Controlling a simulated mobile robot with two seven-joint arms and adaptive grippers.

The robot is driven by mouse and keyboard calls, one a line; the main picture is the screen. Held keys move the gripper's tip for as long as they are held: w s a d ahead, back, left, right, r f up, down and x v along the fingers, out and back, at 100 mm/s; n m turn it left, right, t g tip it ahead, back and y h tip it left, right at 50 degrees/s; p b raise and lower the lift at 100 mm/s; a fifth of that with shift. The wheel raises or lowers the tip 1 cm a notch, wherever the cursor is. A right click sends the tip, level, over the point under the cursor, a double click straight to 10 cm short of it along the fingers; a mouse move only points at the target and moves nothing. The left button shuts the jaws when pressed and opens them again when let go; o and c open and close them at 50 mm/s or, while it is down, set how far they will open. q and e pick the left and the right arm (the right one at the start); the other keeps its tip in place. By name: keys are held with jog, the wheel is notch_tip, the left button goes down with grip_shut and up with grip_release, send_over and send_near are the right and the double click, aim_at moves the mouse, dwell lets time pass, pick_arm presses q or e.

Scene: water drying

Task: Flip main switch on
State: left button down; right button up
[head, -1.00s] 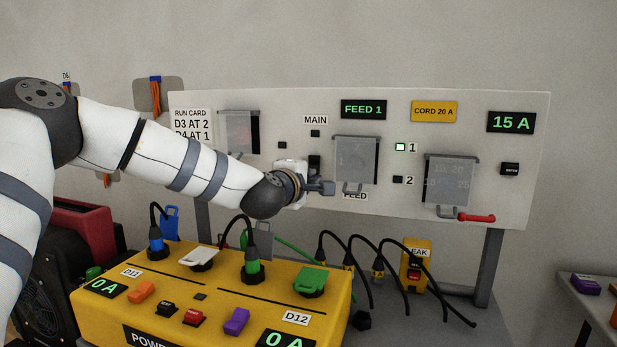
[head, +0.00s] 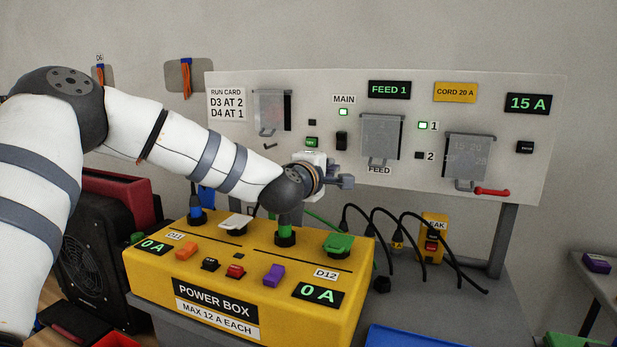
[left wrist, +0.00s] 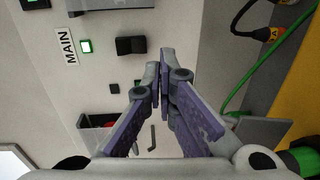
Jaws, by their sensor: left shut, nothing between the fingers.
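The main switch (head: 342,140) is a small black rocker on the white panel (head: 225,150), under the label MAIN (head: 344,99). The small square light (head: 343,112) between label and switch glows green. The left wrist view shows the switch (left wrist: 131,45), the MAIN label (left wrist: 68,47) and the lit light (left wrist: 86,46). My left gripper (head: 346,181) is below the switch and apart from it, in front of the panel's lower edge. In the left wrist view its fingers (left wrist: 161,78) are together with nothing between them. My right gripper is out of view.
The yellow power box (head: 150,285) with plugs and cords stands below my left arm. Clear flip covers (head: 381,135) and a red-handled lever (head: 490,192) are on the panel to the right. A black fan (head: 100,270) stands at left.

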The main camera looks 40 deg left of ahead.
pick_arm(q)
jog(key=v, duration=0.6)
jog(key=shift+s+f, duration=0.2)
jog(key=shift+f, duration=0.45)
jog(key=shift+d, duration=0.15)
